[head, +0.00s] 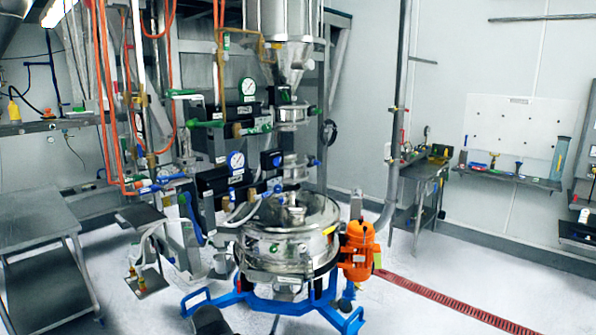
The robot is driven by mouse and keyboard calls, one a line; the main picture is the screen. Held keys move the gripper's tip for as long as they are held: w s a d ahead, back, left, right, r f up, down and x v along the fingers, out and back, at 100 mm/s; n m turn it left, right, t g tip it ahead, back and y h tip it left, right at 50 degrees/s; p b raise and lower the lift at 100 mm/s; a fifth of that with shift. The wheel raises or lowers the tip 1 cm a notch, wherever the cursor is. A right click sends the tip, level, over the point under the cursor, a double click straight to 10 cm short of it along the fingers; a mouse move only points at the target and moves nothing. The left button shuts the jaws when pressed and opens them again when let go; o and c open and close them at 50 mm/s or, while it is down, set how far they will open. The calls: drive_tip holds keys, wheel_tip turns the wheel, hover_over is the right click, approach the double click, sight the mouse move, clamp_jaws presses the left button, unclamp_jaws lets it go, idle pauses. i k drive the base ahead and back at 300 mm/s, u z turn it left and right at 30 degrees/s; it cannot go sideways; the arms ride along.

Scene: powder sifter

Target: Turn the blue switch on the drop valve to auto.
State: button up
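The powder sifter (287,238) is a round shiny steel drum on a blue frame in the middle of the head view. Above it hangs a steel hopper (290,62) with valve parts (291,168) stacked below. Left of these sit black valve boxes with round gauges; the lower box (215,187) has blue fittings. A small blue knob (277,161) shows on a black housing beside the lower valve. It may be the switch, but its setting and markings are too small to read. My gripper is not clearly visible.
An orange motor (359,250) sits at the sifter's right. A steel table (34,228) stands at the left, with hoses and pipes between. A blue frame (270,302) juts out low in front. The floor at the right is open, crossed by a red drain grate (450,302).

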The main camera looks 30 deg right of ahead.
sight(277, 161)
drive_tip(key=z, duration=0.4)
drive_tip(key=i, duration=1.5)
drive_tip(key=u, duration=0.4)
